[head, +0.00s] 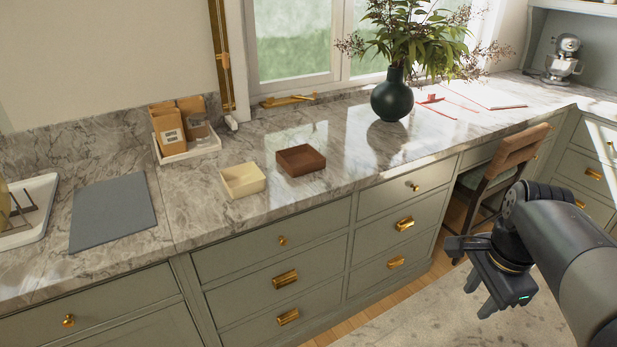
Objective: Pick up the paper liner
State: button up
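A cream, square, shallow piece (243,180), which looks like the paper liner, sits on the marble counter (225,215) near its front edge. A brown square basket (300,160) stands just to its right and a little behind, with a narrow gap between them. My gripper (480,296) is at the lower right, in front of the cabinets and far to the right of both. Its fingers point down, look apart and hold nothing.
A grey mat (112,211) and a white tray (38,222) lie to the left. A white holder with brown packets (169,128) stands behind. A dark vase of foliage (392,98) stands to the right. A wooden chair (498,170) is beside the drawers. Counter around the liner is clear.

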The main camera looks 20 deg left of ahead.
aim_at(240, 181)
jog(key=i+j+u, duration=0.5)
jog(key=i+j, duration=0.15)
jog(key=j, duration=0.15)
jog(key=i+j+u, duration=0.5)
jog(key=i, duration=0.25)
